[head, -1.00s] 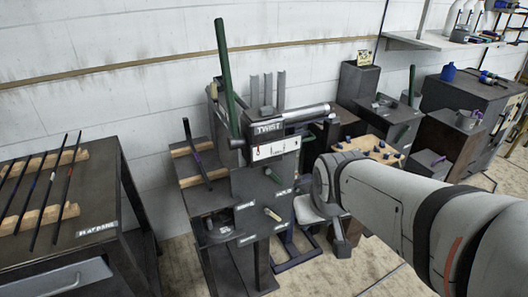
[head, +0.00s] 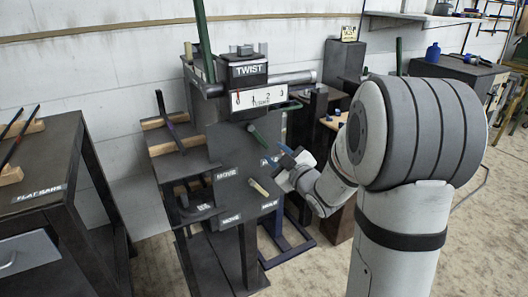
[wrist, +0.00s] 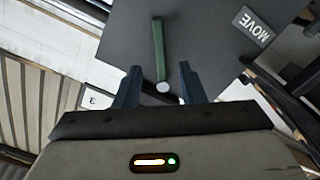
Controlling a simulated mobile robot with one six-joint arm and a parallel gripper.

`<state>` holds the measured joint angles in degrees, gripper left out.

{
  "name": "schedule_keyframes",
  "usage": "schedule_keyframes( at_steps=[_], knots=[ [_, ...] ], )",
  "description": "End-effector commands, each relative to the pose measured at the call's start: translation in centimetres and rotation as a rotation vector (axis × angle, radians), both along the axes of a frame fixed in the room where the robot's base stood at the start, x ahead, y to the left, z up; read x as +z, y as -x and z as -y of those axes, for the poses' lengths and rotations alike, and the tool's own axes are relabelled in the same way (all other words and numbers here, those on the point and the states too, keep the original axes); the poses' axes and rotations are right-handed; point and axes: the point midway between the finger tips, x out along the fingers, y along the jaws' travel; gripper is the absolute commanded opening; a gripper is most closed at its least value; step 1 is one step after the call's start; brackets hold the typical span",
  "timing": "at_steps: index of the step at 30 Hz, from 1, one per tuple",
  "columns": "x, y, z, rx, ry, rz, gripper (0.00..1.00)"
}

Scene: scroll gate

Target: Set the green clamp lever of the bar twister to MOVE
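The bar twister (head: 205,150) is a dark machine with a TWIST plate on top. My gripper (head: 286,160) is just right of and below the lever's end. In the wrist view, the green lever (wrist: 158,45) points toward my gripper (wrist: 160,85), its pale round end between the two blue fingers. The fingers are apart and I see no grip on it. A MOVE label (wrist: 251,24) shows at upper right there.
A tall green lever (head: 203,40) rises at the twister's upper left. A tan-handled lever (head: 258,187) sits below the clamp lever. A flat-bar table (head: 60,170) stands at left, and dark stands and a cabinet at right. Floor is clear in front right.

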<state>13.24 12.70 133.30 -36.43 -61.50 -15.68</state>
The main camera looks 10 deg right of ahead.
Motion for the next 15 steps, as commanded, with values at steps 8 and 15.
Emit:
schedule_keyframes(
  at_steps=[8,15],
  knots=[
    [0.0,-4.0,-1.4,0.003,0.001,0.001,0.36],
    [0.0,-6.6,-2.2,0.001,0.000,0.001,0.36]
  ],
)
